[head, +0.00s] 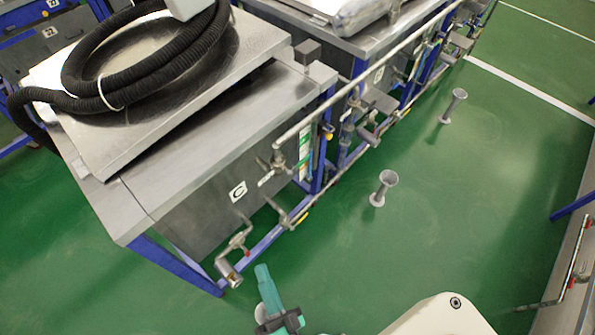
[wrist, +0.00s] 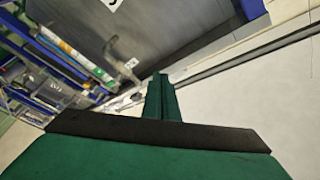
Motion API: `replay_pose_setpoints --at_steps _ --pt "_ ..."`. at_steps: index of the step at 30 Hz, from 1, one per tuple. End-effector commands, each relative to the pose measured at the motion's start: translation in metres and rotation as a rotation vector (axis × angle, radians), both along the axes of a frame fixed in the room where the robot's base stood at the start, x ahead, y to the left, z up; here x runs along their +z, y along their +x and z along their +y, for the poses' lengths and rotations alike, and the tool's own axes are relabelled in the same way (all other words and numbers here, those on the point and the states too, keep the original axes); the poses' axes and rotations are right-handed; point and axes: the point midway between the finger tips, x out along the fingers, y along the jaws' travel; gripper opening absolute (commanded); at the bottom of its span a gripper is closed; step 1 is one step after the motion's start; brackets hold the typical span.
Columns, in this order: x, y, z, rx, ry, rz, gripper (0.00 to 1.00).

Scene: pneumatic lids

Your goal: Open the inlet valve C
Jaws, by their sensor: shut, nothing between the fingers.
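The steel tank (head: 190,190) marked with a white C label (head: 238,191) stands at left centre in the head view. A valve (head: 278,160) sits on the pipe at its upper right corner. Lower valve fittings (head: 240,240) are near its base, one with a red part. No readable label shows which is the inlet valve. My green gripper (head: 263,272) is low in the head view, right of the tank's bottom corner and apart from the fittings. In the wrist view its fingers (wrist: 160,95) are together and empty, with blurred pipes beyond.
A black ribbed hose (head: 150,60) lies coiled on the tank lid. A long pipe (head: 370,70) and a blue frame run along the tank row. Funnel-shaped drains (head: 383,188) stand up from the green floor. Another bench edge (head: 575,270) is at right.

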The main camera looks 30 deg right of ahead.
Motion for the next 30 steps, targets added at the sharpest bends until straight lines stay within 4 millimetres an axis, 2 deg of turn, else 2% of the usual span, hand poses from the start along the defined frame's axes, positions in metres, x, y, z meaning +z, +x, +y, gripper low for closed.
replay_pose_setpoints --at_steps 1,15,30 --pt "-0.003 0.011 -0.005 -0.01 0.07 -0.046 0.0" --pt "-0.029 0.091 -0.071 -0.097 0.758 -0.512 0.0" --pt "-0.066 0.169 -0.131 -0.157 1.353 -1.095 0.0"
